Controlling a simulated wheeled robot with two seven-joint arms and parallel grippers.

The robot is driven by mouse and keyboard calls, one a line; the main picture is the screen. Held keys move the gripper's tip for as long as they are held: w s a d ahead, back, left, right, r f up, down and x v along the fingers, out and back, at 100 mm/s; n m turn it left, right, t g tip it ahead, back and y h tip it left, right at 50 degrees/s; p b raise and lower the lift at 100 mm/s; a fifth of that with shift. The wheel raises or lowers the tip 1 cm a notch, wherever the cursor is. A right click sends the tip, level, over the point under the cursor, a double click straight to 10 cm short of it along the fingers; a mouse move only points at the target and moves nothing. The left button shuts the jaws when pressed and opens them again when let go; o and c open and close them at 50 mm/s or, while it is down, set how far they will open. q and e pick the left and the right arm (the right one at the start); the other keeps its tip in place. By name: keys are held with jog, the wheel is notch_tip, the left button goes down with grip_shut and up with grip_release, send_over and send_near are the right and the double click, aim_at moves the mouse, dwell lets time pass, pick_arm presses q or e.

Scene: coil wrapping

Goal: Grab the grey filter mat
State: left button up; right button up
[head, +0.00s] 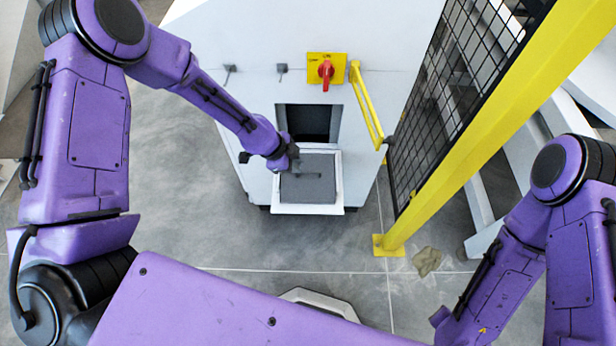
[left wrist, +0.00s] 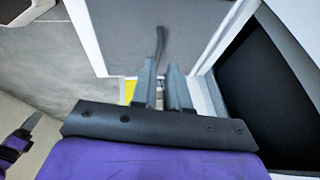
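The grey filter mat (head: 308,188) lies flat on a white open flap (head: 281,209) at the front of a white cabinet. A dark strip, like a handle, stands out on the mat (left wrist: 195,35) in the left wrist view. My left gripper (head: 293,158) is over the mat's upper left part. Its fingers (left wrist: 161,72) are a narrow gap apart, with the near end of the strip in line with that gap. I cannot tell whether they touch it. My right arm is at the lower right of the head view; its gripper is not clearly visible.
A dark opening (head: 309,122) is in the cabinet behind the flap. A red rotary switch (head: 326,70) and a yellow handle (head: 367,104) are above and to the right. A yellow post (head: 440,160) with black mesh stands at the right. The floor left of the cabinet is clear.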

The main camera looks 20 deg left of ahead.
aim_at(306, 173)
pick_arm(q)
jog(key=x, duration=0.3)
jog(key=d+x, duration=0.1)
jog(key=x, duration=0.2)
jog(key=shift+w+d, duration=0.1)
jog(key=shift+r, duration=0.1)
grip_shut()
